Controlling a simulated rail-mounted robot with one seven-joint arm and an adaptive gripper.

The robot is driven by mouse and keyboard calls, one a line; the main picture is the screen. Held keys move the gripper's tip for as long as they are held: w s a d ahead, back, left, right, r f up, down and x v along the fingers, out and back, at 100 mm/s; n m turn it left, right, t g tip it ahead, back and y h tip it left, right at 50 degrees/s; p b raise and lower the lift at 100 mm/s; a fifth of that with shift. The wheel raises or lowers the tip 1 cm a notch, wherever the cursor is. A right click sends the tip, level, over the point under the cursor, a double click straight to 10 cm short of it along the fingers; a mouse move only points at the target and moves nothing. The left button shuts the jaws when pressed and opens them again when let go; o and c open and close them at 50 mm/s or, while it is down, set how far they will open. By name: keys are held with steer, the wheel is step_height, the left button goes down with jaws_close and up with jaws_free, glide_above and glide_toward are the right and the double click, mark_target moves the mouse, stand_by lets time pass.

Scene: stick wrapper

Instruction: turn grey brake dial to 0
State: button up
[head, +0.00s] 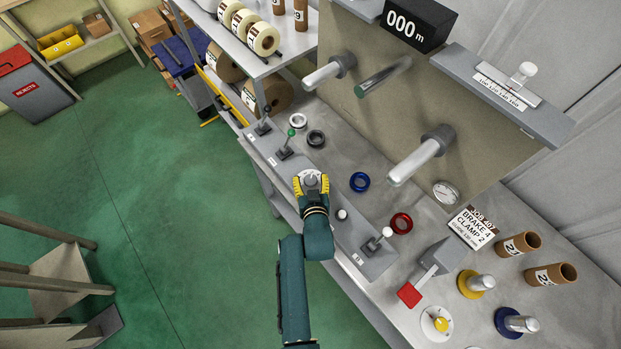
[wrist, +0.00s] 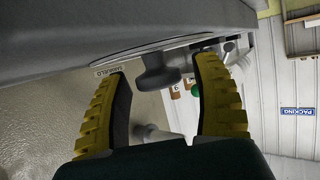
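The grey dial (head: 311,180) is at the front edge of the bench in the head view, with a pale face around its knob. In the wrist view its dark grey knob (wrist: 157,76) sticks out from a panel, beside a small label too blurred to read surely. My gripper (head: 312,186) is at the dial, with its yellow ribbed fingers on either side of the knob. In the wrist view the fingers (wrist: 163,80) stand apart, with a gap showing on both sides of the knob. The dial's pointer and setting cannot be read.
A green-knobbed lever (head: 290,133) stands left of the dial and a white-knobbed lever (head: 387,232) right of it. A blue ring (head: 359,182) and a red ring (head: 401,223) lie behind. A job card (head: 472,227) reads brake 4, clamp 2.

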steer(key=shift+w+r, duration=0.1)
steer(key=v, duration=1.2)
